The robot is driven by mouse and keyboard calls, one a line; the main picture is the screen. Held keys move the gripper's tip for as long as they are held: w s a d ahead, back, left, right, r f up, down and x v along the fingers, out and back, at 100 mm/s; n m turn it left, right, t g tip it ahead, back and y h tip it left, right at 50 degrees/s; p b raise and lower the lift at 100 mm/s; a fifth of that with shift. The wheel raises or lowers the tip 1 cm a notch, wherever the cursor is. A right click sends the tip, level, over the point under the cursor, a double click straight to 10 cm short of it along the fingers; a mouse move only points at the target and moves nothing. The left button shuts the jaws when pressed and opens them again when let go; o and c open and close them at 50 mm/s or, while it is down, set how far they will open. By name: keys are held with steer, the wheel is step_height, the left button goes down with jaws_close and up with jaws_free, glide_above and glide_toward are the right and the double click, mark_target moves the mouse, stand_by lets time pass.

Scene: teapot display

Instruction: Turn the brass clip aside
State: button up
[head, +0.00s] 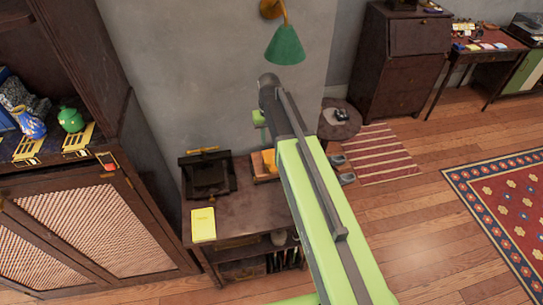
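A small brass-coloured piece (203,150), which may be the brass clip, lies across the top of a dark upright frame or stand (208,176). The stand is on a low brown table against the grey wall. The piece is too small for me to tell its exact shape or how it is fastened. My lime-green and dark grey arm rises from the bottom of the view, to the right of the stand, and ends near the wall. I cannot make out any gripper fingers, and nothing of mine visibly touches the brass piece.
A yellow booklet (203,224) lies on the low table (238,211). A dark cabinet (60,230) stands at left, with a blue vase (29,124) and a green teapot (71,119) on its shelf. A green lamp (285,46) hangs on the wall.

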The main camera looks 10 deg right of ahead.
step_height(320, 180, down, 18)
steer(key=b, duration=1.8)
steer(key=shift+r, duration=0.25)
jaws_close()
